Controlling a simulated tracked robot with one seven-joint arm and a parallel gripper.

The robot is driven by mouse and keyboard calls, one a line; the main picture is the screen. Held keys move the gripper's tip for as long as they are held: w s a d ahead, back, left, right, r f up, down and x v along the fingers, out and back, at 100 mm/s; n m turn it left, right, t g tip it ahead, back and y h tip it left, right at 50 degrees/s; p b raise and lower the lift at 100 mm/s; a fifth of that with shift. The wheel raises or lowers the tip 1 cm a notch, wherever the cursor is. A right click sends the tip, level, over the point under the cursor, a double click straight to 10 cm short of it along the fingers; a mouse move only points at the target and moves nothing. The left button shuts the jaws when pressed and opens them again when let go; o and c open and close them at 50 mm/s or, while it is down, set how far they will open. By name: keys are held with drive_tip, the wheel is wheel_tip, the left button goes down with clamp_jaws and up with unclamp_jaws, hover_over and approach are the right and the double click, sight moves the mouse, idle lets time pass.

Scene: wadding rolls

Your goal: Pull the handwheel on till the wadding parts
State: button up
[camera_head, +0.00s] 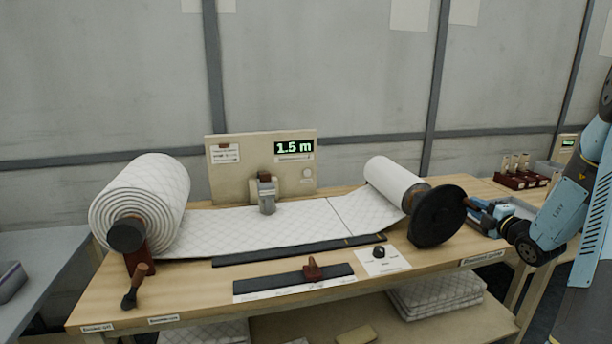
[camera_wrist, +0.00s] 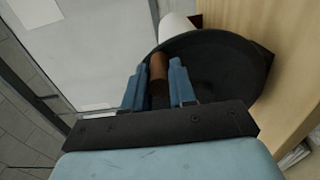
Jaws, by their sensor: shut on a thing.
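The black handwheel (camera_head: 436,216) stands at the right end of the bench, beside the smaller white roll (camera_head: 393,184). My gripper (camera_head: 470,208) is at the wheel's right rim. In the wrist view my gripper (camera_wrist: 160,88) is shut on the wheel's brown knob (camera_wrist: 158,72), with the dark handwheel (camera_wrist: 215,65) behind it. The quilted white wadding (camera_head: 255,228) runs flat from the large roll (camera_head: 140,205) on the left to the smaller roll. A thin dark line crosses the wadding near the right roll; I cannot tell whether it is a cut or a mark.
A panel (camera_head: 225,170) behind the wadding has a display reading 1.5 m. A dark bar with a red-brown slider (camera_head: 313,268) lies at the front. A black knob (camera_head: 379,252) sits on a white card. Folded wadding (camera_head: 435,294) lies on the shelf below.

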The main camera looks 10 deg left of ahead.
drive_tip(key=shift+c, duration=0.5)
drive_tip(key=shift+f, duration=0.1)
drive_tip(key=shift+w+d+f, duration=0.1)
drive_tip(key=shift+d+f, duration=0.25)
drive_tip(key=shift+f, duration=0.6)
drive_tip(key=shift+d+f, duration=0.2)
drive_tip(key=shift+f, duration=0.8)
